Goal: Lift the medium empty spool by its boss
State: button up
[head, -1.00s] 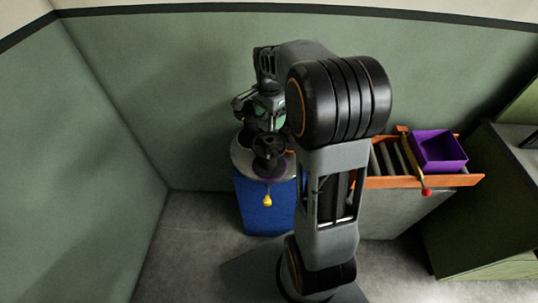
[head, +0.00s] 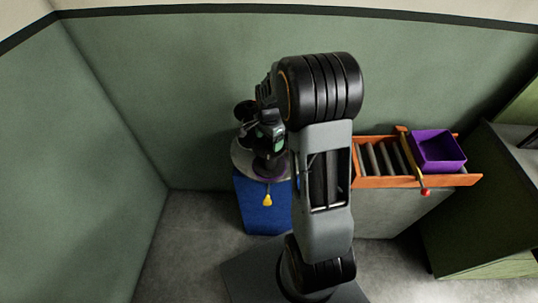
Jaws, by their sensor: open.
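A round grey turntable-like top (head: 240,157) sits on a blue stand (head: 262,208) left of centre. A dark spool-like piece (head: 264,165) with a purple rim stands on it, mostly hidden by my wrist. Its size and boss cannot be made out. My gripper (head: 268,146) is over this dark piece, open, with its fingertips hard to separate from the dark shapes. I cannot tell whether it touches the piece.
A yellow tag (head: 267,200) hangs at the stand's front. To the right, an orange roller tray (head: 372,182) holds a purple bin (head: 438,150), with a red-knobbed lever (head: 425,190) beside it. Green walls close in behind and left. Grey floor is free at lower left.

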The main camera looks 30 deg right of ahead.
jog(key=c, duration=1.5)
